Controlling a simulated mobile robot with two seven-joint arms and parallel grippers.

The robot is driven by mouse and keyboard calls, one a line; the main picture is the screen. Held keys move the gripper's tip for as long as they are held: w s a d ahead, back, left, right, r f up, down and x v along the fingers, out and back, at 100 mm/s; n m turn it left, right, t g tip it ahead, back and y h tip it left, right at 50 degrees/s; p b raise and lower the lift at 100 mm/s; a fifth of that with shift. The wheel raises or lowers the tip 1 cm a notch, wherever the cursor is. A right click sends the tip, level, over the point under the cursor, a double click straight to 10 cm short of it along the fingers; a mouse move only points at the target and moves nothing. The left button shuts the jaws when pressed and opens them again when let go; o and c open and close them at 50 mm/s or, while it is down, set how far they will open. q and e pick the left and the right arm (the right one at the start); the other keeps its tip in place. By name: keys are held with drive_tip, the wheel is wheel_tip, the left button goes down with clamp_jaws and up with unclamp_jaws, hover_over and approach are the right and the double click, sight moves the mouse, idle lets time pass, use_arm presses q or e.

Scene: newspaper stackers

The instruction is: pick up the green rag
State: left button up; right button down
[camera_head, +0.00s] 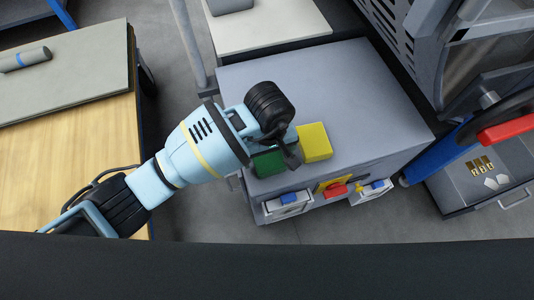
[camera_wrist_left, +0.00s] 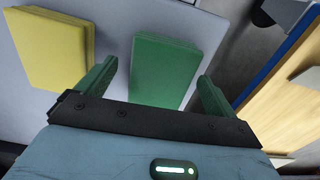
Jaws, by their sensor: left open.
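The green rag (camera_head: 268,164) is a flat folded block on the grey cabinet top, near its front left edge. My left gripper (camera_head: 288,156) is over it in the head view and hides part of it. In the left wrist view the green rag (camera_wrist_left: 163,68) lies between the two spread fingers of my left gripper (camera_wrist_left: 155,88), with a gap to each finger. The fingers are open and hold nothing. How far they are above the rag is hard to tell. My right gripper is not in view.
A yellow folded rag (camera_head: 314,142) lies right beside the green one; it also shows in the left wrist view (camera_wrist_left: 48,50). The grey cabinet top (camera_head: 345,90) is otherwise clear. A wooden table (camera_head: 70,150) stands at left, and a red-handled machine part (camera_head: 507,131) at right.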

use_arm(q)
drive_tip(key=shift+f, duration=0.8)
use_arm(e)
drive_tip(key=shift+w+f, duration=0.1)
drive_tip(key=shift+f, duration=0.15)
use_arm(q)
drive_tip(key=shift+c, duration=0.2)
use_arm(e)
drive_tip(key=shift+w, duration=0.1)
use_arm(q)
drive_tip(key=shift+c, duration=1.2)
drive_tip(key=c, duration=0.8)
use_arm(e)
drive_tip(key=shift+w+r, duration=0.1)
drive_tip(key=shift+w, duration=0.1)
use_arm(q)
drive_tip(key=shift+r, duration=0.15)
